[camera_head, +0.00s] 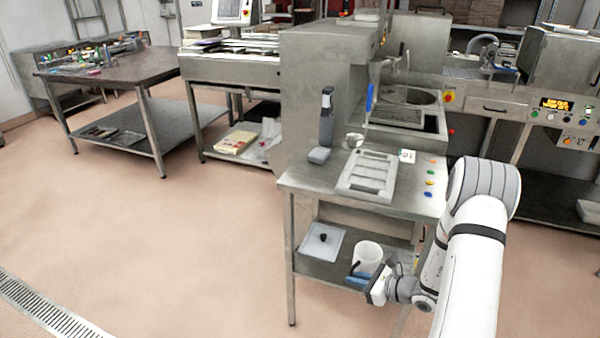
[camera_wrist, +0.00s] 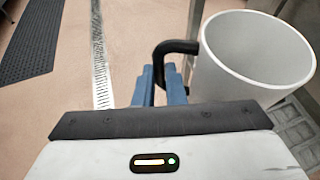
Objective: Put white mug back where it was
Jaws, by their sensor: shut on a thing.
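The white mug (camera_head: 367,256) is upright at the lower shelf of the steel stand, toward the front right. In the wrist view the white mug (camera_wrist: 255,55) fills the upper right, its open rim up and its inside looking empty. Its black handle (camera_wrist: 178,47) points left. My gripper (camera_head: 357,279) is shut on the handle, with the blue fingers (camera_wrist: 170,82) around it. I cannot tell whether the mug's base touches the lower shelf (camera_head: 330,271) or hangs just above it.
A grey tray or lid with a black knob (camera_head: 323,240) lies on the shelf left of the mug. The stand's top (camera_head: 310,183) is close above and holds a moulded tray (camera_head: 367,175) and a metal cup (camera_head: 353,140). The floor to the left is clear.

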